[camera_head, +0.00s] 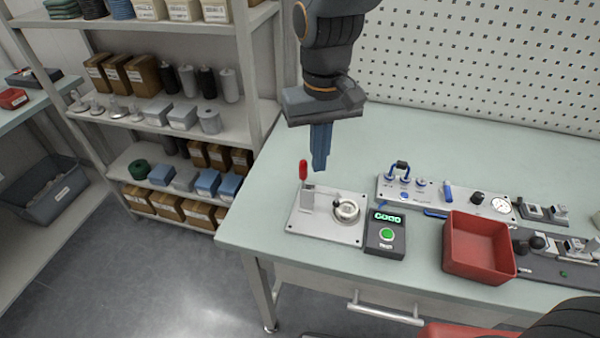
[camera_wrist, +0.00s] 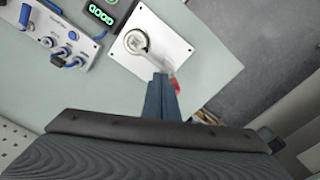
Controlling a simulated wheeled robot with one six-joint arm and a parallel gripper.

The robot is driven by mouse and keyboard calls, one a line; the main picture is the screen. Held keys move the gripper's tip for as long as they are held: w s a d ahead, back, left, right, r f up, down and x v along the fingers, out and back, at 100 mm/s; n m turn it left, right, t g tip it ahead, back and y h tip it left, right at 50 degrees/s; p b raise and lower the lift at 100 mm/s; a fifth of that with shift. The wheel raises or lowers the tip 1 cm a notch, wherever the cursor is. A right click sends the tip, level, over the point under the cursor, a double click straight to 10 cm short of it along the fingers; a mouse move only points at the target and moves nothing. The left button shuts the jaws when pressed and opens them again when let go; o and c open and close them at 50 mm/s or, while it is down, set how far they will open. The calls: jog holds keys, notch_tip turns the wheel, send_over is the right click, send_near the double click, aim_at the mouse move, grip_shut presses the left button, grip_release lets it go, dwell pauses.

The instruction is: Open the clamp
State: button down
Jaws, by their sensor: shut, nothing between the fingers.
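The toggle clamp (camera_head: 308,196) sits at the left of a light metal plate (camera_head: 325,236) near the table's left edge. Its red handle (camera_head: 303,170) stands upright. A round metal fixture (camera_head: 347,210) is to its right on the plate. My gripper (camera_head: 319,168) points down with its blue fingers shut and empty, beside the red handle in the head view and apparently above the plate. In the wrist view my gripper (camera_wrist: 161,78) hides most of the clamp, and only a bit of the red handle (camera_wrist: 178,86) shows behind the fingers. I cannot tell whether they touch.
A black button box (camera_head: 386,238) with a green button and lit display stands right of the plate. Behind it is a panel (camera_head: 435,201) with blue knobs and a gauge. A red bin (camera_head: 478,247) stands further right. Shelves (camera_head: 150,118) stand at the left.

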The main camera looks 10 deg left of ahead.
aim_at(301, 161)
jog(key=shift+f+b, duration=0.45)
jog(key=shift+f, duration=1.2)
jog(key=shift+w+a+f+p, duration=0.15)
jog(key=shift+a+p, duration=0.4)
jog(key=shift+a, duration=1.35)
jog(key=shift+d, duration=0.1)
jog(key=shift+d+p, duration=0.4)
jog(key=shift+d, duration=0.55)
notch_tip(301, 161, up, 7)
jog(key=p, duration=0.6)
